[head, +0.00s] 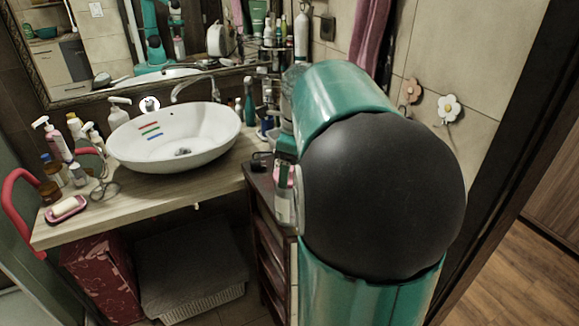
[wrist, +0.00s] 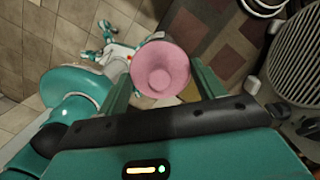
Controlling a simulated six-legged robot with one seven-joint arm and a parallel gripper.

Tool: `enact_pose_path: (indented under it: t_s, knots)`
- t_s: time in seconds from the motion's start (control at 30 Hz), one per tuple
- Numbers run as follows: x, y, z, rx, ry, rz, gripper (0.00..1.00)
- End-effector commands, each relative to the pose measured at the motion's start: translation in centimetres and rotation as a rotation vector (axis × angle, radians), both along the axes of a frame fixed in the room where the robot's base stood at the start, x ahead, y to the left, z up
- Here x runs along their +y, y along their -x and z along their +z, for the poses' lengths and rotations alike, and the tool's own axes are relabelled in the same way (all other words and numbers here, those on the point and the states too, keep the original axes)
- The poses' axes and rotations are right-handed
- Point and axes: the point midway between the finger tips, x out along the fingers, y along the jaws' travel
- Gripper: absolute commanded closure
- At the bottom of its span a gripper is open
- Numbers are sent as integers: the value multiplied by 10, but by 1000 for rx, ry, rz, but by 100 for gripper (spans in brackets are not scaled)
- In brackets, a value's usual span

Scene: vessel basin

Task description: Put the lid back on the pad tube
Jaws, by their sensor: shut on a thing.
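My gripper (wrist: 160,72) is shut on a round pink lid (wrist: 161,66), seen in the wrist view between the two teal fingers. The lid shows a round face with a smaller ring at its middle.
A white basin (head: 175,140) stands on a wooden counter (head: 215,180) with a soap dish (head: 66,208) and several bottles at left. A dark drawer cabinet (head: 268,235) stands beside my arm. A grey ribbed object (wrist: 295,70) is at right in the wrist view.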

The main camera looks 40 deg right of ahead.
Motion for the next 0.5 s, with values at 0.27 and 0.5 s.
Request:
enact_pose_path:
  t_s: [0.27, 0.5]
  knots:
    - [0, 0, 0, 0, 0, 0, 54]
    - [0, 0, 0, 0, 0, 0, 7]
